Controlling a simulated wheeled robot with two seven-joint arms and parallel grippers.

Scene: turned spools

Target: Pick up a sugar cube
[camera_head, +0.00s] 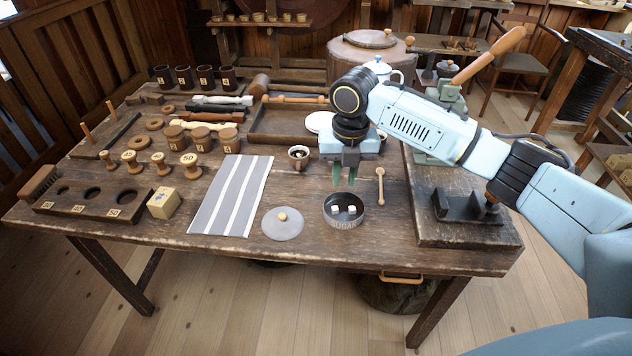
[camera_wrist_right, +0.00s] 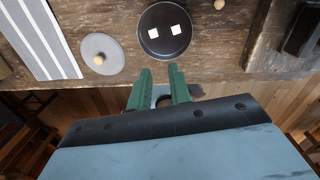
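Two white sugar cubes, a left one (camera_head: 336,209) and a right one (camera_head: 351,209), lie apart in a round dark tin (camera_head: 344,224) marked SUGAR near the table's front edge. In the right wrist view the left cube (camera_wrist_right: 153,34) and right cube (camera_wrist_right: 176,30) lie inside the tin (camera_wrist_right: 164,55). My right gripper (camera_head: 344,181) points down above the tin's far side. Its green fingers also show in the right wrist view (camera_wrist_right: 160,72), apart with nothing between them. My left gripper is not in view.
A grey lid (camera_head: 283,228) with a wooden knob lies left of the tin. A wooden spoon (camera_head: 380,185) lies to its right. A small cup (camera_head: 299,156) stands behind. A striped cloth (camera_head: 230,198) lies further left, and a raised board (camera_head: 455,225) is at right.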

